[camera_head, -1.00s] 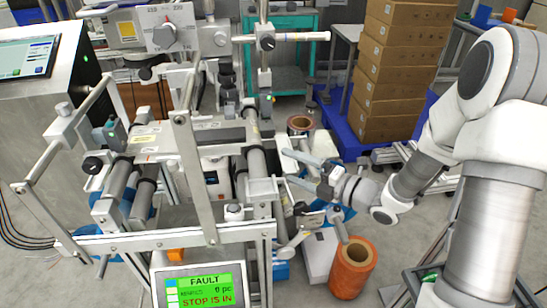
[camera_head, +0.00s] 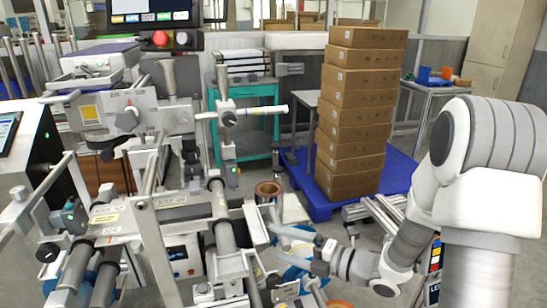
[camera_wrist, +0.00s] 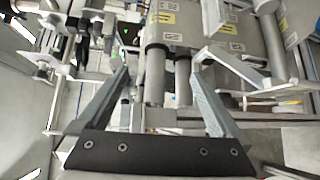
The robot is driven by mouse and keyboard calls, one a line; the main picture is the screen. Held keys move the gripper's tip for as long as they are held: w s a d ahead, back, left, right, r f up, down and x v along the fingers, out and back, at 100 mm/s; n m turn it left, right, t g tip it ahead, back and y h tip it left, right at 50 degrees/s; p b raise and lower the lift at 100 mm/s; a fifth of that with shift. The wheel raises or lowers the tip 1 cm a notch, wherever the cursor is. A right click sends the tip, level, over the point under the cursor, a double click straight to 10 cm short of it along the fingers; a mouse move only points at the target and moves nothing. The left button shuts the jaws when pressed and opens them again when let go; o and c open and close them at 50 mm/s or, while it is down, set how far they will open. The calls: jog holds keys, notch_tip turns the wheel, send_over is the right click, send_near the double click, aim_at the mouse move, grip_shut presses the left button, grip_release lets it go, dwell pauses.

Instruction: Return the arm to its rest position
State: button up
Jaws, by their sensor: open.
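My gripper (camera_head: 292,243) is at the end of my arm, which comes in from the right in the head view. Its two long fingers point left toward the rollers of the machine (camera_head: 180,215). The fingers are spread apart and nothing shows between them in the wrist view, where my gripper (camera_wrist: 155,95) faces the machine's rollers and frame. I cannot tell from the head view how close the fingertips are to the machine's frame.
A copper-coloured reel (camera_head: 268,190) stands behind the gripper. Stacked brown boxes (camera_head: 352,130) stand on a blue pallet (camera_head: 318,208) at the back. The orange reel (camera_head: 340,304) barely shows at the bottom edge. Grey floor lies between machine and pallet.

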jog(key=w+d+r+m+t+h, duration=0.2)
jog(key=w+d+m+h, duration=0.2)
jog(key=h, duration=0.1)
jog(key=s+d+r+m+h, duration=0.4)
jog(key=d+r+m+h, duration=0.55)
jog(key=m, duration=0.45)
jog(key=s+a+r+m+g+p, duration=0.1)
jog(key=s+a+r+m+g, duration=0.15)
jog(key=s+m, duration=0.65)
jog(key=s+a+r+m+g, duration=0.1)
jog(key=s+m+g, duration=0.25)
jog(key=s, duration=0.85)
notch_tip(320, 180, up, 14)
jog(key=t+p, duration=0.1)
jog(key=p, duration=1.4)
jog(key=shift+d, duration=0.2)
